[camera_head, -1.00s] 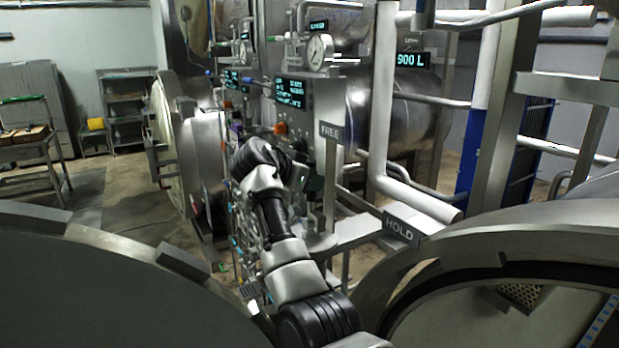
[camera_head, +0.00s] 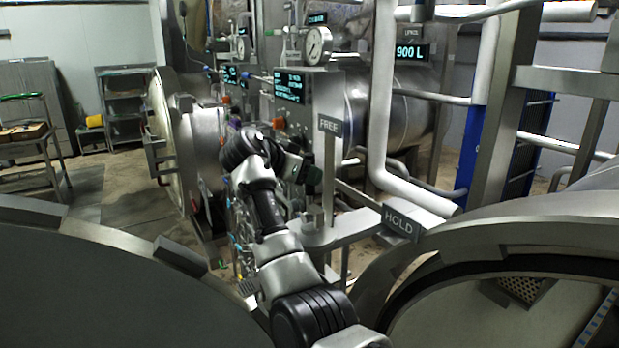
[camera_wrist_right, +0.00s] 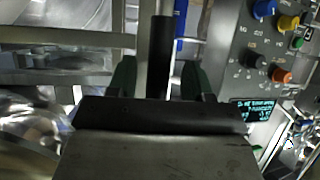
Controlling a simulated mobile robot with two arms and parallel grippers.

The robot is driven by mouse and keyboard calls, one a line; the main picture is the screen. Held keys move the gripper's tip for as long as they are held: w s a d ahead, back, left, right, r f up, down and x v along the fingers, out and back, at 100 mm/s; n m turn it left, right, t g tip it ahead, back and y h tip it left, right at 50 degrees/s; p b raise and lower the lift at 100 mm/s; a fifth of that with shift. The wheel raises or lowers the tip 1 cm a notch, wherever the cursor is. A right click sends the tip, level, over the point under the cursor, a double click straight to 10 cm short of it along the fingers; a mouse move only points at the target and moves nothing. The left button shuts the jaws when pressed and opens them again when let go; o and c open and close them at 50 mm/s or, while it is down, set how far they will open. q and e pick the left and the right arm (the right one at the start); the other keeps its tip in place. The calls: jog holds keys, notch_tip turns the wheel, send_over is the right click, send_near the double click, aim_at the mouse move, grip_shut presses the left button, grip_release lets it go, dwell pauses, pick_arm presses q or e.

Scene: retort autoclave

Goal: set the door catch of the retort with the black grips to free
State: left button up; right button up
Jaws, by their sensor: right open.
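The FREE sign (camera_head: 328,125) stands on a thin post and the HOLD sign (camera_head: 399,223) sits lower, at the near end of a metal bracket (camera_head: 345,231). My right gripper (camera_head: 308,172) is open just left of the FREE post. In the right wrist view, its dark green fingers (camera_wrist_right: 158,72) stand apart with an upright black grip (camera_wrist_right: 160,45) showing between them. I cannot tell whether they touch it. In the head view this grip is not distinguishable near my wrist and gripper. My left gripper is not in view.
A grey panel with knobs (camera_wrist_right: 262,62) is close on the right in the wrist view. A large round door (camera_head: 110,285) fills the lower left, and an open retort mouth (camera_head: 500,262) the lower right. A white pipe (camera_head: 381,100) rises behind the signs.

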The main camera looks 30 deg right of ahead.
jog(key=b+v, duration=0.3)
jog(key=v, duration=0.6)
